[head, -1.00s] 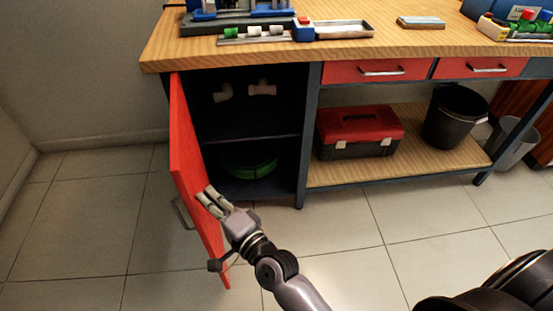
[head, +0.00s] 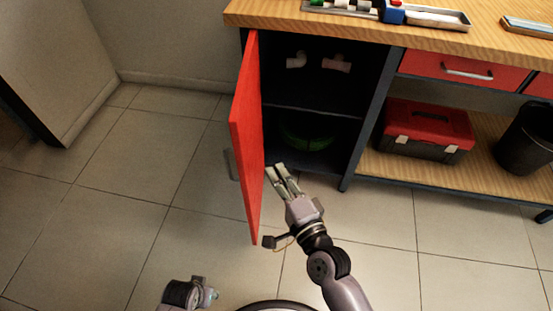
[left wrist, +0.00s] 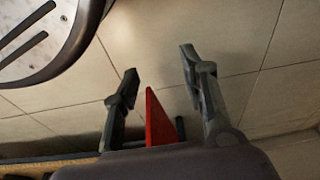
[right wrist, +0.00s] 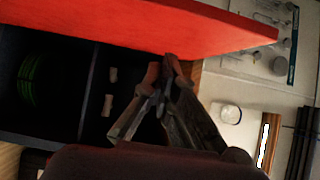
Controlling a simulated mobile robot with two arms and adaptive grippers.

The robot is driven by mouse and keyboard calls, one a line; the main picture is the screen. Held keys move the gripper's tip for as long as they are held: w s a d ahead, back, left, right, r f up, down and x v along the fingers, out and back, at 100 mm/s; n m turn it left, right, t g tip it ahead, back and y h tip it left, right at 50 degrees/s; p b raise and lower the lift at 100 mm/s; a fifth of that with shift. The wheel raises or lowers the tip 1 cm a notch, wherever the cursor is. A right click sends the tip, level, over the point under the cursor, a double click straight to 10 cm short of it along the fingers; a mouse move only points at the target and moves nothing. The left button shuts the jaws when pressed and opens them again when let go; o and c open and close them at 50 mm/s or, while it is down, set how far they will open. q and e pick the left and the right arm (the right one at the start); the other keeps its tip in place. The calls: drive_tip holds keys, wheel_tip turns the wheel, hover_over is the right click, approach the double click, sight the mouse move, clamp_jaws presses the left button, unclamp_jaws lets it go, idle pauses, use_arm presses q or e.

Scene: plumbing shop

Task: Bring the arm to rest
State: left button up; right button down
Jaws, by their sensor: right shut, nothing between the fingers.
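My right gripper (head: 281,172) is in front of the open cabinet, just right of the inner face of the red door (head: 248,135). Its fingers are together with nothing between them; the right wrist view shows the closed fingers (right wrist: 166,75) below the red door panel (right wrist: 150,22). I cannot tell whether it touches the door. My left gripper (left wrist: 158,75) shows in the left wrist view with its fingers wide apart and empty. Part of the red door (left wrist: 160,122) shows beyond and between them. At the bottom of the head view only a part of my left arm shows.
The cabinet (head: 310,105) holds pale pipe fittings (head: 336,64) above and a green coil (head: 305,135) below. A red toolbox (head: 428,125) and a black bin (head: 528,140) stand on the lower shelf of the workbench (head: 280,16). The tiled floor (head: 120,215) at left is clear.

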drive_tip(key=v, duration=0.2)
drive_tip(key=a+v, duration=0.1)
drive_tip(key=v, duration=0.1)
drive_tip(key=shift+s+d, duration=0.25)
drive_tip(key=shift+s, duration=0.35)
